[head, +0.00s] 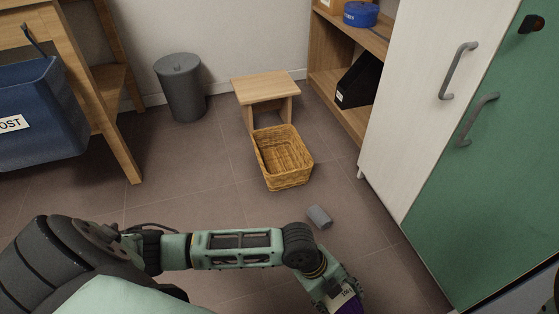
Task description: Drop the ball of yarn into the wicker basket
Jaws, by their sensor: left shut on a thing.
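The wicker basket (299,182) stands on the tiled floor in the middle of the head view, in front of a small wooden stool. It looks empty. My left arm reaches across from the left, and my left gripper (341,297) is at the bottom edge, nearer to me than the basket and a little to its right. It is shut on a purple thing (351,308), which seems to be the ball of yarn. Most of the yarn and the fingertips are cut off by the picture's edge. My right gripper is not in view.
A small grey cylinder (319,217) lies on the floor between gripper and basket. The wooden stool (266,86) and a grey bin (181,88) stand behind. A white and green cabinet (412,110) bounds the right. A blue bin (40,115) hangs at left. Floor left of the basket is clear.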

